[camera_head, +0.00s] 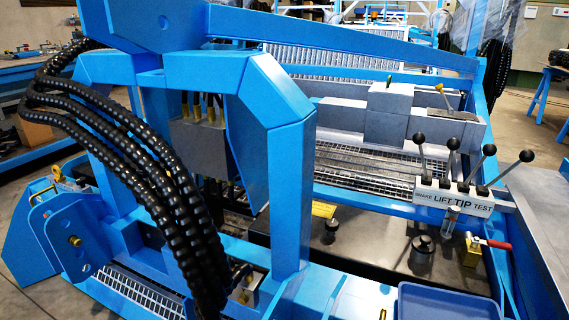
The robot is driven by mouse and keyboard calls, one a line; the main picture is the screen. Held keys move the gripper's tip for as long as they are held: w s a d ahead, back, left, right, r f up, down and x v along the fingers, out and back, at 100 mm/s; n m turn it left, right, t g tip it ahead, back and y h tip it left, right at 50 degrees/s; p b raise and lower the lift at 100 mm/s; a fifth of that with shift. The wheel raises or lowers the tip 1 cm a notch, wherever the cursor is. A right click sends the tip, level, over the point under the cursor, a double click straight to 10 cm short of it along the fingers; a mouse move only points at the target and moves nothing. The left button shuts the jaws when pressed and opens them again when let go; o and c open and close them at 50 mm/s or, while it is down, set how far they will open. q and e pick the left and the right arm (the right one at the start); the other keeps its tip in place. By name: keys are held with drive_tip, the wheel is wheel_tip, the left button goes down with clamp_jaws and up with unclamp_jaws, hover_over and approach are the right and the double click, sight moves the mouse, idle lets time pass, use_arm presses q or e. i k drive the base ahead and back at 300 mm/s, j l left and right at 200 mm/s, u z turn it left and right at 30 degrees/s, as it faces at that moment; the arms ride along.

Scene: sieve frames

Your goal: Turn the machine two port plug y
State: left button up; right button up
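Neither of my grippers shows in the head view. A blue-framed machine (285,140) fills the view. I cannot tell for sure which part is the machine two port plug. A brass valve body (472,252) with a red lever (496,244) sits at the right on the frame. A dark round knob-like part (421,247) stands on the dark deck left of it, and a smaller one (332,228) stands further left. A small clear-and-metal cylinder (451,220) stands below the lever panel. A yellow fitting (57,171) shows at the far left.
A panel (450,194) lettered LIFT, TIP and TEST carries several black-knobbed levers (488,150) that stick up. Thick black hoses (150,165) arch across the left. A blue tray (445,303) lies at the bottom right. A grey table top (545,205) is at the right edge.

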sight(243, 300)
drive_tip(key=k+j, duration=0.25)
drive_tip(key=k, duration=0.2)
drive_tip(key=k+j, duration=0.25)
drive_tip(key=k, duration=0.2)
